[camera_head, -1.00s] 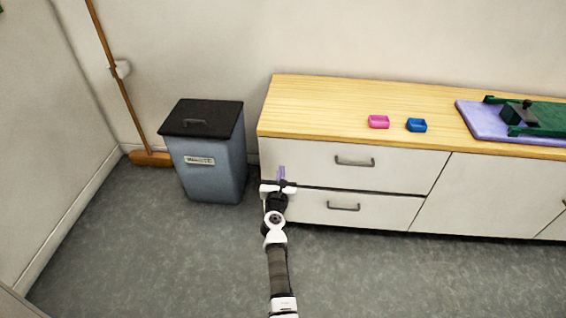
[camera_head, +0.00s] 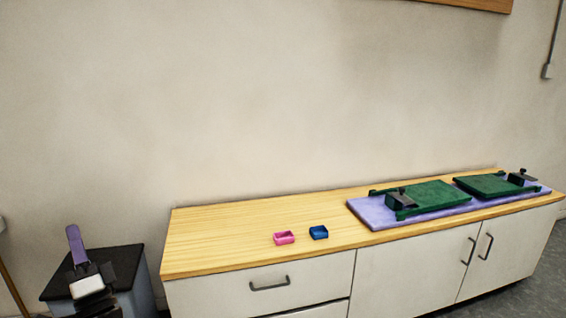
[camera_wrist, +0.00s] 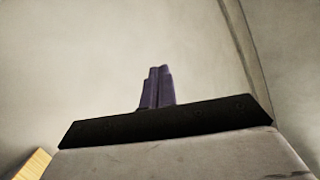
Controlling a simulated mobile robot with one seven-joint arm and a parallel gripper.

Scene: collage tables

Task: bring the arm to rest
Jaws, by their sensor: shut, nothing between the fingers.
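My gripper (camera_head: 75,243) is at the lower left of the head view, raised in front of the dark-lidded bin. Its purple fingers point upward and are closed together with nothing between them. In the wrist view the shut purple fingers (camera_wrist: 158,86) stand up against a plain wall. Most of my arm is out of the head view below the gripper.
A cabinet with a wooden top (camera_head: 215,230) runs to the right of my gripper. The bin (camera_head: 128,262) is behind my gripper.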

